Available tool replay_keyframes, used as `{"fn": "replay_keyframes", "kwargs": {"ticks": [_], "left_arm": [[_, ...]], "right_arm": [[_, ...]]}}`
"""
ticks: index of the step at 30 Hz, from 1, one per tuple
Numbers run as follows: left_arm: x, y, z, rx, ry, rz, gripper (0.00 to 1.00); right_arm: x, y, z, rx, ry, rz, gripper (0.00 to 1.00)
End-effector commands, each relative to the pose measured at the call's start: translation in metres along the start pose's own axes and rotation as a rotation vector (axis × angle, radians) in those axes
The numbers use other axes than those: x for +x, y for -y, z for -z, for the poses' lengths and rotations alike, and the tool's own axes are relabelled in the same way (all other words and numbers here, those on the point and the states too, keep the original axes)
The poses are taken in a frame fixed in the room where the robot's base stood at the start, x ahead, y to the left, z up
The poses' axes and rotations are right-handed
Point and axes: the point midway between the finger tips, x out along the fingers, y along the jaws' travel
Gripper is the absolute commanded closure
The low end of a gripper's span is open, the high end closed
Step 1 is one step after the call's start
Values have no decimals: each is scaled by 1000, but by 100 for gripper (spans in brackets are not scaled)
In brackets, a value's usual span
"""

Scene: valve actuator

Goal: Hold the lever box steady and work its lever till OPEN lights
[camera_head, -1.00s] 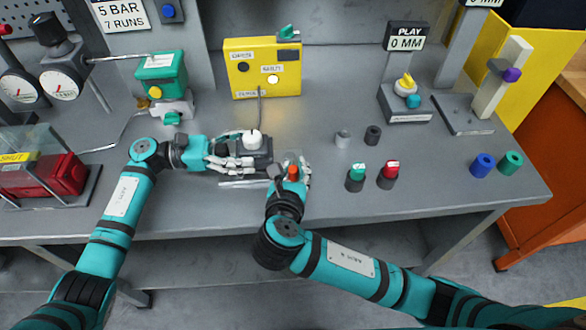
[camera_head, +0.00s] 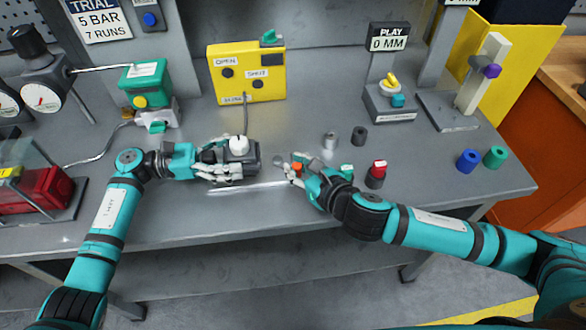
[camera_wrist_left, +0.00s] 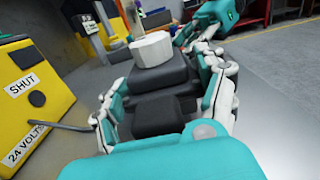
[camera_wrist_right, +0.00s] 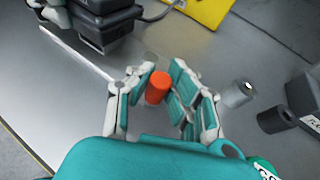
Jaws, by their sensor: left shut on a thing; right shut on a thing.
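The lever box (camera_head: 250,158) is a dark grey block with a white knob (camera_head: 239,145) on top, lying flat on the bench. My left gripper (camera_head: 220,165) is shut around it from the left; the left wrist view shows fingers along both its sides. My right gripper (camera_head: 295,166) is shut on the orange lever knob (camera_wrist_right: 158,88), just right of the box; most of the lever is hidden. The yellow indicator box (camera_head: 246,92) stands behind, joined by a cable. Its OPEN lamp (camera_head: 227,73) and SHUT lamp (camera_head: 258,84) are both dark.
A grey peg (camera_head: 330,141) and a black peg (camera_head: 359,135) stand right of my right gripper. A red-topped button (camera_head: 376,173) is close to my right wrist. A green valve unit (camera_head: 146,82) stands back left. The bench's front strip is clear.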

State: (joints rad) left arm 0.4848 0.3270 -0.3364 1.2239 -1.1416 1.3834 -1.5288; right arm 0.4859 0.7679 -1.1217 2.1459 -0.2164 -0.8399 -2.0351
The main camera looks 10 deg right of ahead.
Motion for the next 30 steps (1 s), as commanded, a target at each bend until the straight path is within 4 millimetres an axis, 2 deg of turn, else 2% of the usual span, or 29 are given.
{"fn": "replay_keyframes", "kwargs": {"ticks": [1,9,24,25,28,30], "left_arm": [[0,1,4,-4,-8,2,85],[0,2,4,-4,-8,3,85],[0,2,4,-4,-8,4,85],[0,2,4,-4,-8,4,85],[0,2,4,-5,-8,4,85],[0,2,4,-5,-8,4,85]], "right_arm": [[1,5,1,-11,-2,-15,100],[2,9,0,-42,-2,-98,100],[3,10,0,-45,-2,-113,100],[3,10,0,-45,-2,-113,82],[2,10,0,-46,-2,-114,70],[2,10,0,-46,-1,-114,70]]}}
